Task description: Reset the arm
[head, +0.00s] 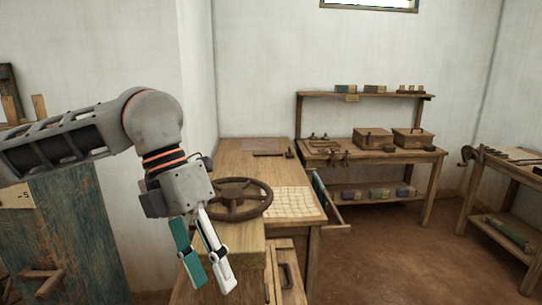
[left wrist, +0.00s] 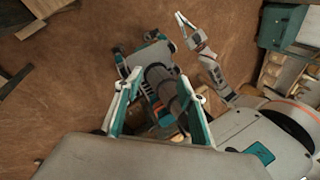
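My left gripper (head: 208,277) hangs from the raised left arm and points down, in front of the wooden bench and the dark handwheel. Its teal and white fingers are apart, with nothing seen between them. In the left wrist view its two fingers (left wrist: 158,108) also stand well apart, with parts of my own body behind them. Another light jointed part with orange bands, which looks like my right arm, shows at the top of that view. Its small end (left wrist: 187,32) is too small to read clearly. My right gripper does not show in the head view.
The dark handwheel (head: 238,199) stands by the wooden bench (head: 245,160), which has a pale gridded sheet (head: 291,202). A blue-green worn cabinet (head: 85,240) is at left. A shelf table with two boxes (head: 373,138) stands at the back. Brown floor lies open at right.

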